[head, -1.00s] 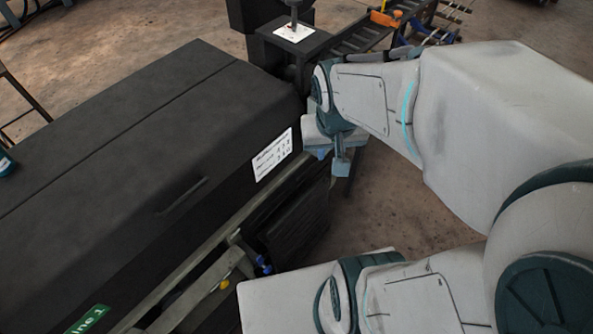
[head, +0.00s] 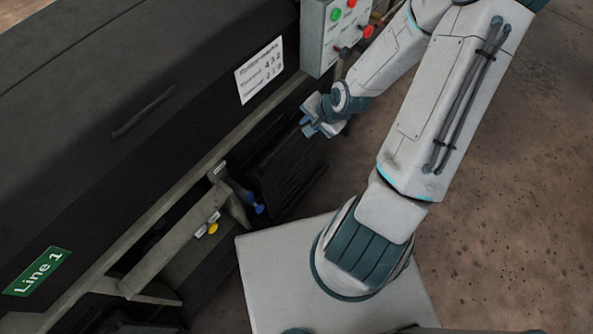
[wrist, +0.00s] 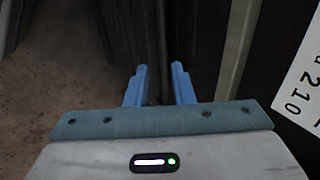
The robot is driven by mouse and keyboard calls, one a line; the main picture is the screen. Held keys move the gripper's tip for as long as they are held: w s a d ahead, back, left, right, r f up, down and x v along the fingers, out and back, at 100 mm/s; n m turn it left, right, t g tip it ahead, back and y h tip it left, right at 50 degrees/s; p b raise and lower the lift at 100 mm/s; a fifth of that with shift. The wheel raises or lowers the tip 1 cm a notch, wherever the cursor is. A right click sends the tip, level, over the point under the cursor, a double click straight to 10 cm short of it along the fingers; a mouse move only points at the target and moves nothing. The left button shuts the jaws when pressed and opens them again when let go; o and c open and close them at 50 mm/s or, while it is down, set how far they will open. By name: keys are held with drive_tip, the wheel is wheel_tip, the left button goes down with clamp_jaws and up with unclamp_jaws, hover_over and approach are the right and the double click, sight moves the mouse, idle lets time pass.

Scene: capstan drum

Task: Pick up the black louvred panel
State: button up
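The black louvred panel (head: 285,168) stands upright against the side of the long dark machine, in the middle of the head view. Its slats show as dark ridges in the wrist view (wrist: 127,40). My gripper (head: 310,122) is at the panel's upper right end in the head view. In the wrist view its two blue fingers (wrist: 159,86) are apart, with dark edges beyond and between them. Whether the panel's edge lies between the fingertips or only beyond them, I cannot tell. No grasp shows.
The dark machine (head: 120,110) with a white label (head: 259,70) fills the left. A grey control box (head: 335,30) with coloured buttons stands above my gripper in the picture. A blue knob (head: 256,207) and a yellow knob (head: 213,229) sit near the panel. Open floor (head: 510,180) lies right.

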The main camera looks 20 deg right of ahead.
sight(294, 131)
drive_tip(key=b+x, duration=0.3)
drive_tip(key=x, duration=0.5)
drive_tip(key=shift+w+a+f, duration=0.1)
drive_tip(key=shift+w+f, duration=0.05)
drive_tip(key=shift+f, duration=0.1)
drive_tip(key=shift+w+d+b+x, duration=0.2)
drive_tip(key=shift+b+x, duration=0.2)
drive_tip(key=shift+x, duration=0.6)
drive_tip(key=shift+w+d+b+x, duration=0.15)
drive_tip(key=shift+b+x, duration=0.25)
drive_tip(key=shift+x, duration=0.55)
drive_tip(key=shift+w+d+b+x, duration=0.15)
drive_tip(key=shift+b+x, duration=0.25)
drive_tip(key=shift+x, duration=0.6)
drive_tip(key=shift+r, duration=0.15)
clamp_jaws()
drive_tip(key=shift+r, duration=0.1)
